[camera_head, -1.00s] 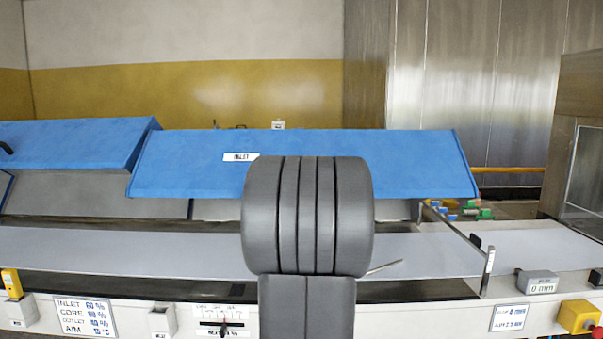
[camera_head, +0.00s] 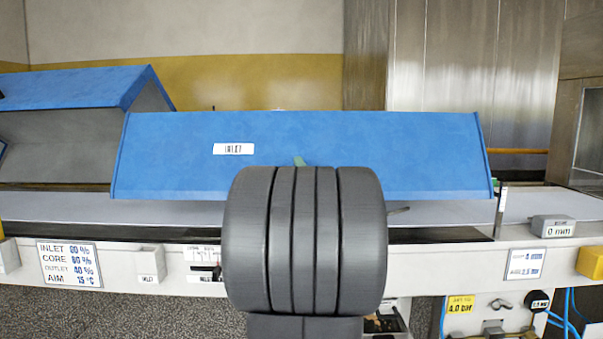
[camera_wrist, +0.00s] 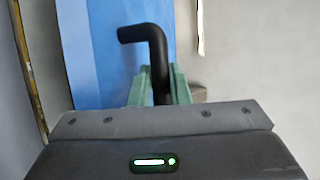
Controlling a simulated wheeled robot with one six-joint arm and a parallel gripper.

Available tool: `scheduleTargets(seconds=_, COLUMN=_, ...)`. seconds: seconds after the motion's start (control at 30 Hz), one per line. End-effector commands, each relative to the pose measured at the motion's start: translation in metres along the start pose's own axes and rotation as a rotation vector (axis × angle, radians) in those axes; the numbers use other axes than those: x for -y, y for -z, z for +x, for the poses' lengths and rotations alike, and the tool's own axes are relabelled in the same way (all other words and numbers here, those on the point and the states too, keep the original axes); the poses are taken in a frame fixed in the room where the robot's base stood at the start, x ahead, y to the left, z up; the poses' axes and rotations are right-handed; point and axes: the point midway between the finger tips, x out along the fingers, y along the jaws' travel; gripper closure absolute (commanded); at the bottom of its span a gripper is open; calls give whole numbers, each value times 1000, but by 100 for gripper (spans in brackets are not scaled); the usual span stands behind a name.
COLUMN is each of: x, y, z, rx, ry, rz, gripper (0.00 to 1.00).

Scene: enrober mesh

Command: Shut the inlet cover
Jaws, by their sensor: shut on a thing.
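The blue inlet cover (camera_head: 400,150), with a white INLET label (camera_head: 233,149), slopes down toward me over the belt in the head view. Its lower edge hangs close over the grey belt, though I cannot tell whether it touches anything. In the wrist view the cover (camera_wrist: 104,50) is a blue panel with a bent black handle (camera_wrist: 157,43). My gripper (camera_wrist: 159,78) is shut on the handle, a green finger on each side. In the head view my arm hides the handle and most of the gripper; only a green bit shows above it.
Another blue cover (camera_head: 75,88) stands raised at the left. The grey belt (camera_head: 545,205) runs across below. The machine's front rail carries a settings sign (camera_head: 69,264), a grey 0 mm box (camera_head: 552,227) and a yellow box (camera_head: 591,262). A pressure panel (camera_head: 461,304) sits lower right.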

Motion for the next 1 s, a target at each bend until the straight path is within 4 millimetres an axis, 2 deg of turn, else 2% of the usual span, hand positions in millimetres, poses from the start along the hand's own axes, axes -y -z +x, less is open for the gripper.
scheduleTargets(seconds=0.03, x=-15, y=-6, z=-13, rx=0, ry=11, rz=-4, gripper=100)
scheduleTargets(seconds=0.4, x=-49, y=-23, z=-55, rx=-1, ry=61, rz=-26, gripper=100)
scheduleTargets(seconds=0.7, x=-66, y=-31, z=-72, rx=-1, ry=61, rz=-26, gripper=100)
scheduleTargets(seconds=1.0, x=-74, y=-34, z=-78, rx=-1, ry=55, rz=-24, gripper=100)
